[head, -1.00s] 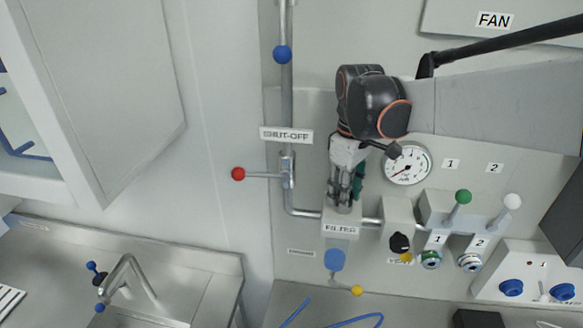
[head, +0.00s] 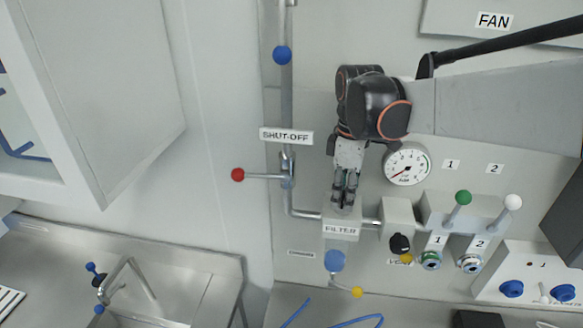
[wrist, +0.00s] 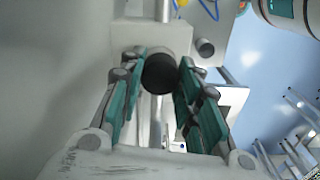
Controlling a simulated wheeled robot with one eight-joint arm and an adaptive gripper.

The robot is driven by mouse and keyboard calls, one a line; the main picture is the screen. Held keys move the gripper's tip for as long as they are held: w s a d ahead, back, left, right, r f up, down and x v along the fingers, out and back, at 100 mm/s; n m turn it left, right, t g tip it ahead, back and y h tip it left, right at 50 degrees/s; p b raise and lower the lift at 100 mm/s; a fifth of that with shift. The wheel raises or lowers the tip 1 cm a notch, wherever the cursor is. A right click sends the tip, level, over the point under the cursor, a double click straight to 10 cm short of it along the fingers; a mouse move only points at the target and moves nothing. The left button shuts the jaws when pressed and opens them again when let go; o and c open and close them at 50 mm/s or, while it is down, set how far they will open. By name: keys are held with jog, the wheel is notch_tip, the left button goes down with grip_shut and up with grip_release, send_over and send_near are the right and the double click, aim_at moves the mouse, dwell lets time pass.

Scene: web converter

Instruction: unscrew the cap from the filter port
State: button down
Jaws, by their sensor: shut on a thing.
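The filter housing (head: 341,230) is a pale box labelled FILTER on the wall pipe, with a blue bowl (head: 334,261) below it. My gripper (head: 344,205) points down at the top of the housing. In the wrist view my gripper (wrist: 161,62) has its green-padded fingers on both sides of a dark round cap (wrist: 160,75), shut on it. The cap sits at the housing's (wrist: 128,38) top. In the head view the fingers hide the cap, so I cannot tell whether it is seated or raised.
A shut-off lever with a red knob (head: 238,174) is to the left. A pressure gauge (head: 407,164) and a black knob (head: 399,244) are to the right. Green (head: 463,197) and white (head: 512,202) knobbed levers stand farther right. A sink tap (head: 124,272) is at lower left.

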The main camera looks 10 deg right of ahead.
jog(key=c, duration=1.2)
grip_release()
jog(key=shift+s+a, duration=0.1)
jog(key=shift+s, duration=0.05)
jog(key=shift+c, duration=0.2)
jog(key=m, duration=0.3)
jog(key=shift+m, duration=0.4)
jog(key=shift+m, duration=0.3)
jog(key=m, duration=0.3)
jog(key=shift+m, duration=0.3)
